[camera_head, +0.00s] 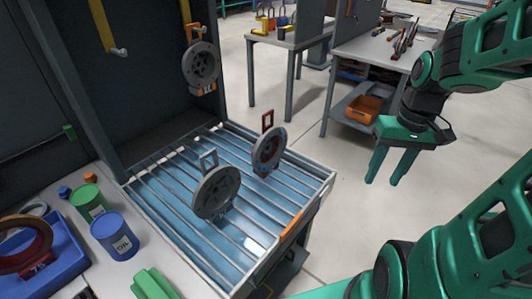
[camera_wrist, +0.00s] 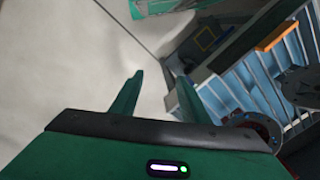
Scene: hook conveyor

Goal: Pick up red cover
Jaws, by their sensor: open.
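The red cover (camera_head: 268,150) is a round dark disc with red parts and a red handle on top. It stands upright on the slatted rack (camera_head: 150,206), towards its right side in the head view. In the wrist view the red cover (camera_wrist: 262,126) shows at the right, partly hidden behind my gripper body. My gripper (camera_head: 389,174) hangs in the air to the right of the rack, apart from the cover, with its green fingers spread and nothing between them. The fingers also show in the wrist view (camera_wrist: 160,88), over bare floor.
A grey cover (camera_head: 216,192) stands on the rack left of the red one. Another cover (camera_head: 201,66) hangs on an orange hook above. A green can (camera_head: 88,203) and a blue oil can (camera_head: 115,238) stand at left. Workbenches (camera_head: 383,48) stand behind; floor between is clear.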

